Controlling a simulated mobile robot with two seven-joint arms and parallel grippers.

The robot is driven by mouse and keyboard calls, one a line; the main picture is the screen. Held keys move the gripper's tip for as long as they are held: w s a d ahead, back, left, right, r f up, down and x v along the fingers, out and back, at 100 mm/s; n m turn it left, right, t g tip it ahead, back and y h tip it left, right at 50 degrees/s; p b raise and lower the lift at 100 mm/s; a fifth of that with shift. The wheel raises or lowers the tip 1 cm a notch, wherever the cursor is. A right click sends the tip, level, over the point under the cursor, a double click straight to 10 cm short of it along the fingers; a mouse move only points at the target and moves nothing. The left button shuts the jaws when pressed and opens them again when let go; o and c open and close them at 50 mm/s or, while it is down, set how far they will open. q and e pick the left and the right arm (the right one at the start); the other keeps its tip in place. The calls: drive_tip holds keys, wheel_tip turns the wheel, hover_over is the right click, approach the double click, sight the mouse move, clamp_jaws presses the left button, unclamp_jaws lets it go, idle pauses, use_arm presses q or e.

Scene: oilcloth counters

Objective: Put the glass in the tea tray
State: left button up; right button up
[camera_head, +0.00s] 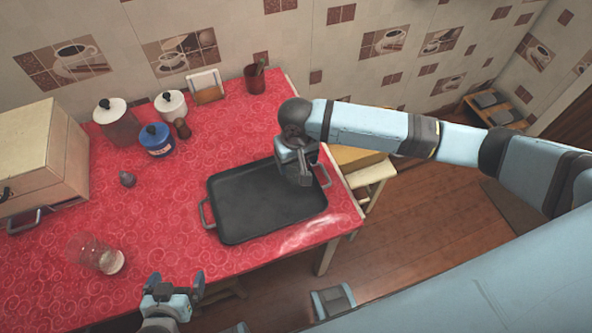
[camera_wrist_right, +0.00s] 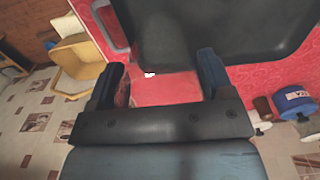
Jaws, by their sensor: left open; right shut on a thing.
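The black tea tray (camera_head: 255,205) lies on the red tablecloth near the right front of the table. It also fills the top right of the right wrist view (camera_wrist_right: 255,25). My right gripper (camera_head: 302,182) points down over the tray's right part, beside its right handle. In the right wrist view my right gripper (camera_wrist_right: 160,82) has its fingers apart, around a faint, see-through greyish thing (camera_wrist_right: 165,45), which looks like the glass. Its outline is hard to make out. My left gripper (camera_head: 174,285) is open and empty at the front edge of the table.
A clear vessel (camera_head: 90,250) with something white at one end is on the left of the table. Lidded jars (camera_head: 118,125), a blue pot (camera_head: 157,140) and a red cup (camera_head: 254,80) stand at the back. A pale cabinet (camera_head: 35,155) takes the left side.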

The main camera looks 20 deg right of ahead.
use_arm(q)
drive_tip(key=shift+s+f, duration=0.1)
drive_tip(key=shift+f, duration=0.2)
use_arm(e)
wheel_tip(320, 180, down, 5)
drive_tip(key=shift+r, duration=0.2)
drive_tip(key=shift+f, duration=0.3)
use_arm(q)
drive_tip(key=shift+r, duration=0.25)
use_arm(e)
drive_tip(key=shift+f, duration=0.1)
drive_tip(key=o, duration=1.1)
drive_tip(key=shift+c, duration=0.2)
use_arm(q)
drive_tip(key=shift+f, duration=0.1)
drive_tip(key=shift+r, duration=0.2)
use_arm(e)
wheel_tip(320, 180, up, 12)
